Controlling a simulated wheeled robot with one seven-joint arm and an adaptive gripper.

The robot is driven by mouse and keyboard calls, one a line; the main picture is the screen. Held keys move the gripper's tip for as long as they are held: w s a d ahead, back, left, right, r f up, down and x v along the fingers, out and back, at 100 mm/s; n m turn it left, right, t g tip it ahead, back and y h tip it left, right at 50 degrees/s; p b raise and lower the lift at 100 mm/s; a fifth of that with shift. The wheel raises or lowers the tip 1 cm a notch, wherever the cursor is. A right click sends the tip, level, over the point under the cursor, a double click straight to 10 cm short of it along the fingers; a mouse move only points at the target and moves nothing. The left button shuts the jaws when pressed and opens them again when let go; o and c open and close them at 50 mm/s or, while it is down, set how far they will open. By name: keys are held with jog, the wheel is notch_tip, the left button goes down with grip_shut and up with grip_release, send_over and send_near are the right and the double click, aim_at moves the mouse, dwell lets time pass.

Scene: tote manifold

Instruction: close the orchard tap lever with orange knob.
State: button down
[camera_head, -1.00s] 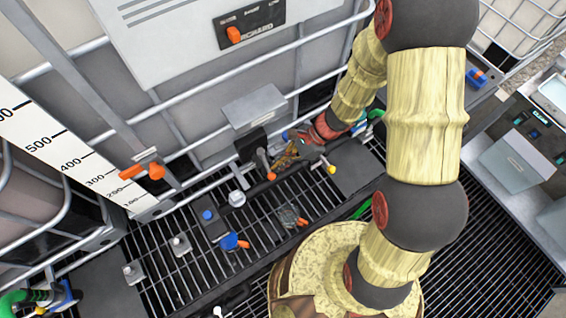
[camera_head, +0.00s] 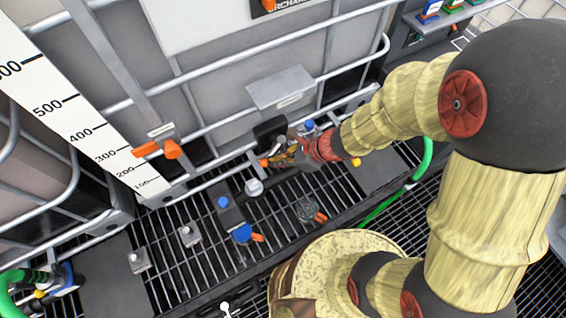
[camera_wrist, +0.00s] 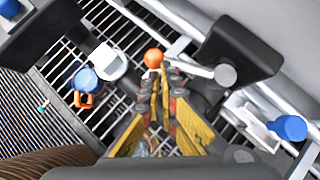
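The tap lever's orange knob (camera_head: 264,163) shows just left of my gripper (camera_head: 283,157), below a dark tap body (camera_head: 270,130) on the large caged tank. In the wrist view the orange knob (camera_wrist: 153,57) is just beyond my fingertips (camera_wrist: 162,78). Its pale metal lever (camera_wrist: 192,69) runs right to a round grey pivot (camera_wrist: 225,74) by the dark body. My yellow-padded fingers appear partly open, with a narrow gap. The tips are close to the lever at the knob end; I cannot tell whether they touch it.
A white cap (camera_head: 254,187) and a blue valve with an orange handle (camera_head: 243,233) stand near the grating. A grey plate (camera_head: 281,88) juts out above the tap. Tank cage bars run close behind.

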aim_at(266, 160)
jog(key=shift+w+a+f+b, duration=0.1)
jog(key=shift+w+a+b, duration=0.15)
jog(key=shift+a, duration=0.5)
jog(key=shift+w+a+b, duration=0.15)
jog(key=shift+w+a, duration=0.1)
jog(key=shift+a, duration=0.5)
